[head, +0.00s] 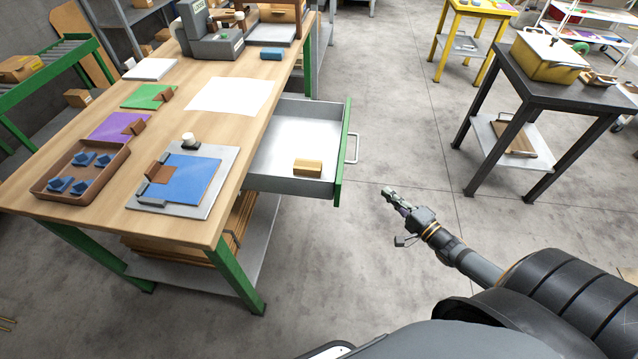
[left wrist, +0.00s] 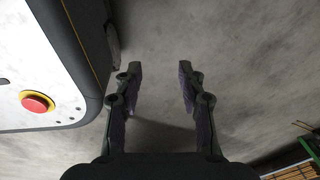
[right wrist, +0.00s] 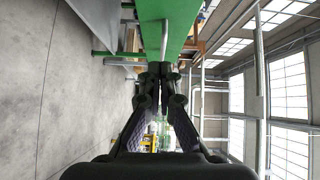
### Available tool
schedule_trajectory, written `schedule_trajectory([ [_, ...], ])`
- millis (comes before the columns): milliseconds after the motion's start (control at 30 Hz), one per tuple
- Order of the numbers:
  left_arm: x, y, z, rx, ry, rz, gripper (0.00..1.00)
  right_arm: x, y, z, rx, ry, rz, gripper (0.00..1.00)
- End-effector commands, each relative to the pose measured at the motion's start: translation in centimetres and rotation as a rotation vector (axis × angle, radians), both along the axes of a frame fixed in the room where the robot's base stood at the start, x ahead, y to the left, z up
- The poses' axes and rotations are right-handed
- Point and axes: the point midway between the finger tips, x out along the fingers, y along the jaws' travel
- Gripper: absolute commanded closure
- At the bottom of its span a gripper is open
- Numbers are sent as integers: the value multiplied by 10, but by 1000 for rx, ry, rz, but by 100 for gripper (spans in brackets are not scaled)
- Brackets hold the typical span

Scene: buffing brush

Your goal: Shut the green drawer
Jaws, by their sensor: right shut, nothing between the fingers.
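The green drawer (head: 342,150) stands pulled out from the right side of the wooden workbench. Its front is green with a pale bar handle (head: 352,148), and its grey inside holds a small tan wooden block (head: 308,167). My right gripper (head: 388,193) is shut and empty, to the right of the drawer front and apart from it in the head view. In the right wrist view the shut fingertips (right wrist: 161,68) point toward a green panel (right wrist: 178,30) with a grey bar. My left gripper (left wrist: 160,68) is open and empty over bare floor; it is outside the head view.
The workbench top (head: 60,205) carries a brown tray (head: 85,172), a blue sheet on a grey plate (head: 195,180) and white paper (head: 230,96). A dark side table (head: 560,92) with a yellow pot stands at right. The floor between is clear.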

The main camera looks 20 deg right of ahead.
Motion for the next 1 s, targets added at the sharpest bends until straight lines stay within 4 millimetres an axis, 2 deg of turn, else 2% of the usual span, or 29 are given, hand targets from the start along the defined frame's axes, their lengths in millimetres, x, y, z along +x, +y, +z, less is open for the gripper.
schedule_trajectory([
  [100,-1,-14,-3,-18,1,5,60,1,4,6,36,-10,16,100],
  [267,-1,-20,-6,-25,1,8,60,10,5,6,36,-13,14,100],
  [533,-1,-13,-25,-16,2,6,60,62,18,4,34,-15,12,100],
  [733,22,-11,-28,-13,-10,5,60,103,27,4,34,-13,10,100],
  [800,22,-11,-26,-13,-8,5,60,107,40,6,37,-11,12,100],
  [1000,23,-12,-25,-14,-8,5,60,118,57,6,35,-9,12,100],
])
